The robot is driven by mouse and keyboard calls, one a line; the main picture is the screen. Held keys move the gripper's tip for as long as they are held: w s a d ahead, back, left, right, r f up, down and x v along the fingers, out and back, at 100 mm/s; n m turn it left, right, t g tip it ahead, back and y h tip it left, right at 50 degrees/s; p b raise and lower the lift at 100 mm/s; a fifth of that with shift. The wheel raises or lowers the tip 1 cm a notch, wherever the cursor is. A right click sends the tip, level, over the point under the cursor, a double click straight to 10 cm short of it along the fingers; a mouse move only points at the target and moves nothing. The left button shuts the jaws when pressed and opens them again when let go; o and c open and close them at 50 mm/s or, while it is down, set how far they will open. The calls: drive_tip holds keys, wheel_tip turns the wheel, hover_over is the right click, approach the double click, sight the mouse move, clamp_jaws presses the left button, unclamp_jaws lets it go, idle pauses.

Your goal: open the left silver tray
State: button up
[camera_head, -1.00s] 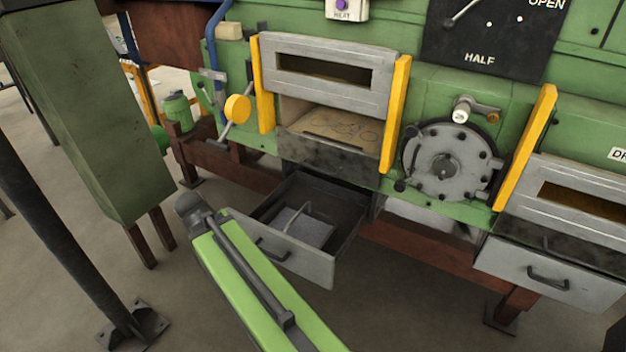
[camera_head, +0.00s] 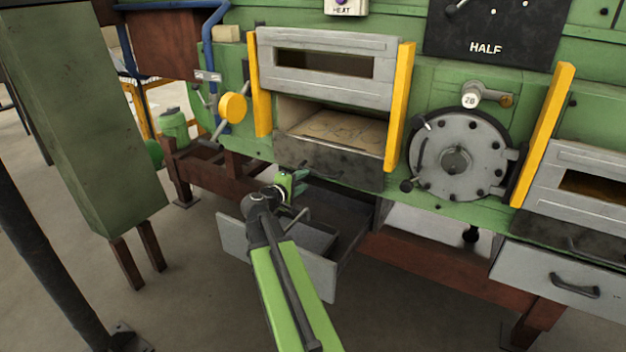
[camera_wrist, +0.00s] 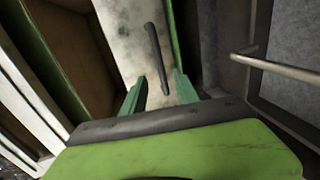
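The left silver-grey tray front (camera_head: 330,163), darkly stained, sits flush below the left furnace opening. Its dark bar handle (camera_wrist: 157,55) shows in the wrist view on the stained panel. My gripper (camera_head: 292,184) is in front of the left part of this panel, above the pulled-out drawer. In the wrist view my gripper (camera_wrist: 158,88) has its two green fingers apart, with the near end of the handle appearing between them. Contact cannot be told. Below, a plain silver drawer (camera_head: 318,276) stands pulled out, partly hidden by my arm.
A flat piece with a rod handle (camera_wrist: 280,68) lies in the pulled-out drawer. A round bolted hatch (camera_head: 456,158) and a closed right drawer (camera_head: 560,278) are to the right. Yellow posts (camera_head: 399,105) flank the furnace door. A green cabinet (camera_head: 80,120) stands at left.

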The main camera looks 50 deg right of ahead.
sight(316, 173)
drive_tip(key=b+x, duration=0.1)
drive_tip(key=x, duration=0.8)
drive_tip(key=shift+w+d+f+b, duration=0.1)
drive_tip(key=shift+d+b, duration=0.25)
drive_tip(key=shift+c, duration=0.5)
clamp_jaws()
